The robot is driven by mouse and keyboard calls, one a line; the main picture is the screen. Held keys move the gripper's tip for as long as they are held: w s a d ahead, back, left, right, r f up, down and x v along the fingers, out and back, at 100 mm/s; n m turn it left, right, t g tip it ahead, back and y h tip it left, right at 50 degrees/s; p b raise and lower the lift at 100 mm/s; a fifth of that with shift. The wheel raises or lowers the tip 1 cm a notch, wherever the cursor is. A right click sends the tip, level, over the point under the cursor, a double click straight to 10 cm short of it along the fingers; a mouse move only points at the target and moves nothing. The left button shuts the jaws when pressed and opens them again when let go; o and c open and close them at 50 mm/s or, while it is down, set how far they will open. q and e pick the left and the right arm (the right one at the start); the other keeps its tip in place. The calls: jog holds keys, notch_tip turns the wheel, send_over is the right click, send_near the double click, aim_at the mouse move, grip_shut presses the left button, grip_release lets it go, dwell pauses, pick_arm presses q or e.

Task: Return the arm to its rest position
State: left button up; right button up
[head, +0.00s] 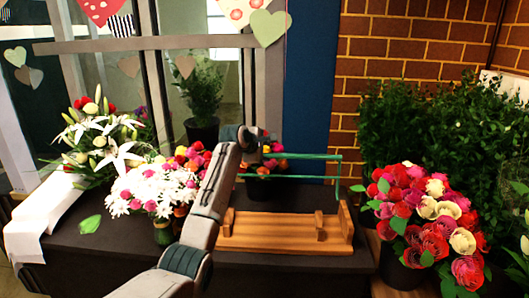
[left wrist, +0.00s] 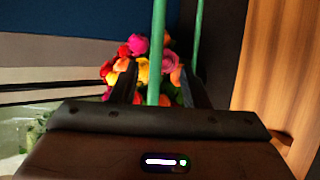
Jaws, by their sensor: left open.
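My left arm rises from the bottom of the head view, and its left gripper (head: 264,148) is above the back left of a wooden rack (head: 268,234). The gripper also shows in the left wrist view (left wrist: 158,80), with its two dark fingers apart. A green stem (left wrist: 159,30) passes between the fingers there, with clear gaps on both sides. Thin green stems (head: 315,158) extend to the right from near the gripper, above the rack, in the head view. What supports their left ends is hidden by my arm. My right gripper is not in view.
A pot of colourful flowers (head: 262,187) stands behind the rack. White daisies (head: 150,187) and lilies (head: 118,150) stand at the left, near white paper (head: 45,212). A large rose bouquet (head: 430,225) stands at the right. Some dark table top is bare in front.

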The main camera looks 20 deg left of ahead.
pick_arm(q)
jog(key=s+d+f+m+g+y, duration=0.3)
jog(key=s+f+m, duration=0.6)
jog(key=s+f, duration=1.7)
jog(key=s+f+m+g, duration=0.2)
jog(key=s+m, duration=0.3)
jog(key=s, duration=1.4)
jog(key=s+f+m+g, duration=0.3)
jog(key=s+m, duration=0.3)
jog(key=s, duration=1.2)
notch_tip(320, 180, down, 31)
jog(key=a+b, duration=0.2)
jog(key=s+a+f+g+b, duration=0.1)
jog(key=s+f+g+b, duration=0.1)
jog(key=s+f, duration=1.6)
notch_tip(320, 180, down, 4)
jog(key=shift+s+a+f+n, duration=0.15)
jog(key=shift+s+f+n, duration=0.1)
jog(key=shift+n, duration=0.15)
